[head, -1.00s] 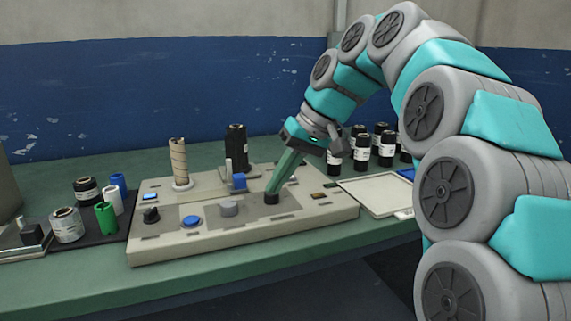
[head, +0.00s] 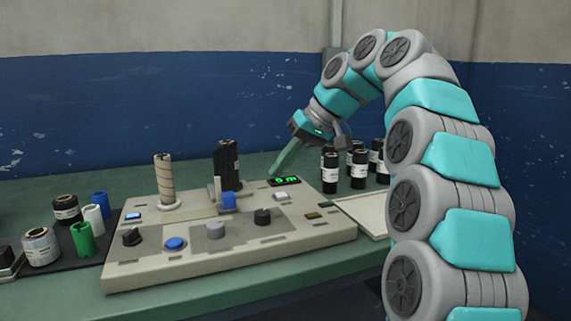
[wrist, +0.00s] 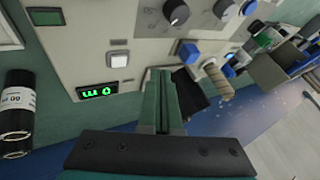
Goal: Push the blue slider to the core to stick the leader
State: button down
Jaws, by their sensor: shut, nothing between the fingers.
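The blue slider (head: 228,201) stands on the machine's top panel, in front of the black roll (head: 227,163). The bare brown cardboard core (head: 164,182) stands upright to its left, with a gap between them. In the wrist view the slider (wrist: 188,52) is just above and right of my fingertips, and the core (wrist: 218,82) is further right. My gripper (head: 273,173) is shut and empty, pointing down, right of the black roll and behind the display. It also shows in the wrist view (wrist: 161,74), apart from the slider. I cannot make out the leader.
The panel (head: 190,264) carries a lit green display (head: 285,181), a white button (head: 281,195), knobs and a round blue button (head: 175,243). Several black rolls (head: 359,168) stand at right by a pale tray (head: 362,214). Coloured cores stand at left on a dark mat.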

aim_at(248, 211)
jog(key=x, duration=0.6)
jog(key=shift+s+a+f, duration=0.1)
jog(key=shift+a, duration=0.2)
jog(key=shift+s+a+p, duration=0.15)
jog(key=shift+a, duration=0.35)
jog(key=shift+s+a+p, duration=0.15)
jog(key=shift+a, duration=0.4)
jog(key=shift+s+a, duration=0.2)
jog(key=shift+a, duration=0.45)
